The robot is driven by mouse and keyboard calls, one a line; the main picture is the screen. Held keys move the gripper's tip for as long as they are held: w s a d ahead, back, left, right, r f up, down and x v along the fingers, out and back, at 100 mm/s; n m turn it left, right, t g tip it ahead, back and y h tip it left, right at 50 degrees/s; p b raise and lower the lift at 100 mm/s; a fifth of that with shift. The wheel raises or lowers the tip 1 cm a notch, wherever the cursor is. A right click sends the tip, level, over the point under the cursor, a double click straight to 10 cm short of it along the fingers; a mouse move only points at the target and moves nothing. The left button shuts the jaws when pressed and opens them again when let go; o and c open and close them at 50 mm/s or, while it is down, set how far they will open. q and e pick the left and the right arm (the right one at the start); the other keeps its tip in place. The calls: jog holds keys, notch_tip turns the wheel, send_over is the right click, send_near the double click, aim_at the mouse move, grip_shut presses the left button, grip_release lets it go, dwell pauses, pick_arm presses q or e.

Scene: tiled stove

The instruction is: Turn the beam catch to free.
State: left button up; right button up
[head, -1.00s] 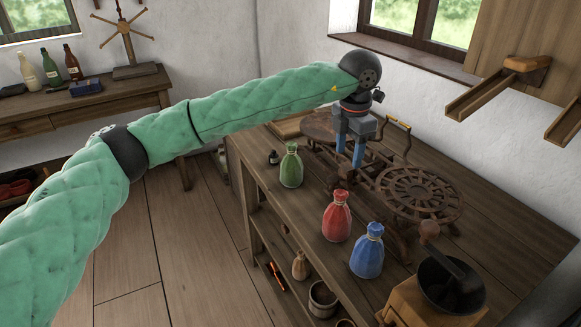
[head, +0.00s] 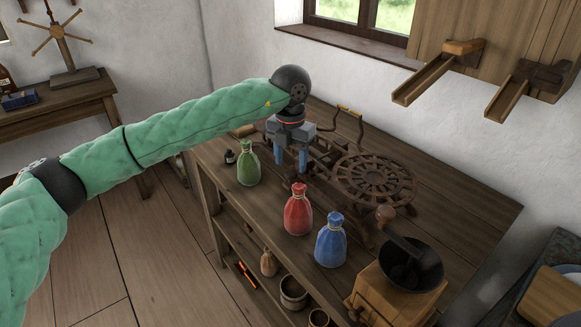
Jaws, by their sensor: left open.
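A rusty iron balance scale (head: 375,181) stands on the wooden bench, its round openwork pan to the right of my left gripper. My left gripper (head: 291,165) is open over the left part of the scale, its two blue fingers pointing down with a gap between them. The far-left part of the scale is mostly hidden behind the gripper. I cannot make out the beam catch or its position. A lever frame with a yellow grip (head: 349,110) rises behind the scale. I cannot tell whether the fingers touch anything. My right gripper is not in view.
A grinder with a dark bowl (head: 414,268) is at the near right. Wooden chutes (head: 436,74) jut from the wall. The bench (head: 465,215) is clear at the right.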

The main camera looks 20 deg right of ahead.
aim_at(291, 172)
pick_arm(q)
jog(key=shift+f, duration=1.55)
